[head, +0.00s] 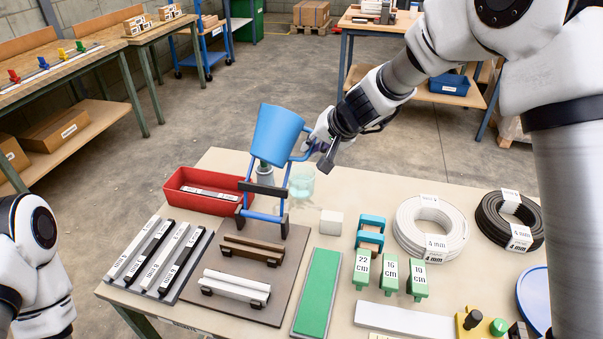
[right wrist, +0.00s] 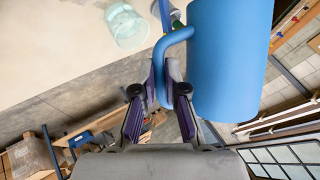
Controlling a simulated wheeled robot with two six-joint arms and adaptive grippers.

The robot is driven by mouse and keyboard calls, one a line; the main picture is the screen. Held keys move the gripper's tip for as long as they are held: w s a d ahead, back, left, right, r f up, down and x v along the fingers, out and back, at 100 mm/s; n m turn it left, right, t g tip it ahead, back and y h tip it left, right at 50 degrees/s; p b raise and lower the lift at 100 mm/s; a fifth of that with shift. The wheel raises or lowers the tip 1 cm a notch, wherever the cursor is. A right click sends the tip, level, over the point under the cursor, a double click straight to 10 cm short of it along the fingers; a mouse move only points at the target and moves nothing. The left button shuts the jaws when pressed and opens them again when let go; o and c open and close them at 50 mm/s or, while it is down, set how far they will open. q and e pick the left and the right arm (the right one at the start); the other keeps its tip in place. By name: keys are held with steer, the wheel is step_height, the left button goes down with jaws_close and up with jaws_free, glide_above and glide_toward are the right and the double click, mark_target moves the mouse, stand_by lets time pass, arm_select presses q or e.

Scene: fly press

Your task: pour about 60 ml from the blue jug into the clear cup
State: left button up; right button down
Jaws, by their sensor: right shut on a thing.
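The blue jug (head: 278,136) is in the air above the back of the table, held by its handle; it leans a little in the head view. My right gripper (head: 312,149) is shut on the jug's handle (right wrist: 172,42), and its fingers (right wrist: 170,92) show around the handle in the right wrist view. The clear cup (head: 301,182) stands on the table below and slightly right of the jug. In the right wrist view the cup (right wrist: 127,26) is apart from the jug and looks pale teal inside; the liquid level is unclear. My left gripper is out of view.
A blue frame (head: 262,216) with dark pads stands left of the cup, on a brown board (head: 292,262). A red tray (head: 190,203) is further left. A white block (head: 331,222), blue-and-green gauges (head: 390,275) and cable coils (head: 432,227) lie to the right.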

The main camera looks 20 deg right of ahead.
mark_target(285, 142)
stand_by(0.8)
steer(key=a+r+n+t+h+b, duration=0.1)
steer(key=t+h+b, duration=0.1)
steer(key=b, duration=0.3)
steer(key=s+a+r+n+t+h+b, duration=0.1)
steer(key=t+h+b, duration=0.1)
steer(key=b, duration=0.4)
steer(key=r+n+t+h+b, duration=0.1)
steer(key=t+b, duration=0.1)
steer(key=b, duration=0.4)
steer(key=shift+s+a+r+h, duration=0.25)
steer(key=shift+a+r+h, duration=0.1)
steer(key=shift+a+h, duration=0.05)
steer(key=shift+r, duration=0.1)
stand_by(1.1)
